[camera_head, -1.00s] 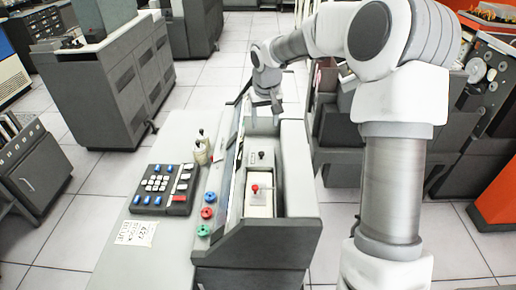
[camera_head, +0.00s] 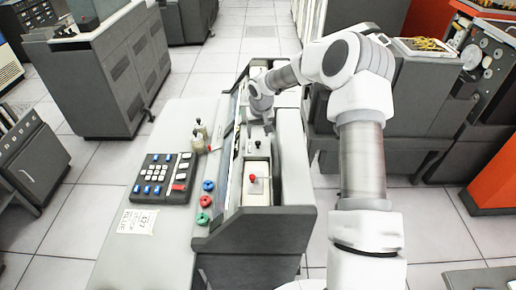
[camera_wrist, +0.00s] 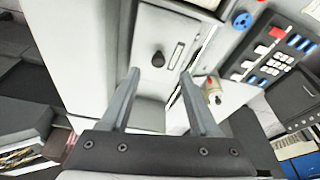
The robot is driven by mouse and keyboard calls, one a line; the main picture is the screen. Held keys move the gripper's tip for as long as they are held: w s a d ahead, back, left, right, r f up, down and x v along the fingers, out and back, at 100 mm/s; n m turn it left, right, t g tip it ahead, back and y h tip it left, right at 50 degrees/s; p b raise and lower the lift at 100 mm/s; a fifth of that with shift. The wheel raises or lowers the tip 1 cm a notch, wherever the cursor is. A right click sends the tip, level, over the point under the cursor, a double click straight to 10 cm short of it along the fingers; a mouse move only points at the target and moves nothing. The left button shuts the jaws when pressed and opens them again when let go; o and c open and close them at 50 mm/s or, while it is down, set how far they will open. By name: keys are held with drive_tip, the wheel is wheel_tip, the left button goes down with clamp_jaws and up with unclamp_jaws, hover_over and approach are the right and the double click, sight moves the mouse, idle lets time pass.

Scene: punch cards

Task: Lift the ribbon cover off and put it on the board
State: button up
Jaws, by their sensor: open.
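A pale panel with a black knob (camera_wrist: 158,58) lies in the machine's long well and looks like the ribbon cover; the frames do not confirm this. The knob also shows in the head view (camera_head: 257,144). My gripper (camera_wrist: 160,77) is open and empty in the wrist view, its two fingers pointing toward the knob, one to each side in the picture. I cannot tell the height gap. In the head view my gripper (camera_head: 264,122) is over the well, partly hidden by my wrist. A light grey board (camera_head: 150,245) spreads along the machine's left side.
A keypad (camera_head: 163,178) and a paper note (camera_head: 135,222) lie on the board. Small bottles (camera_head: 200,138) and red, blue and green knobs (camera_head: 206,201) stand near the machine's edge. A red-knobbed block (camera_head: 256,188) sits nearer in the well. The well's raised dark walls flank my gripper.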

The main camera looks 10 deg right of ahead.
sight(258, 142)
drive_tip(key=shift+p+x, duration=0.85)
drive_tip(key=shift+x, duration=2)
drive_tip(key=shift+d, duration=0.15)
clamp_jaws()
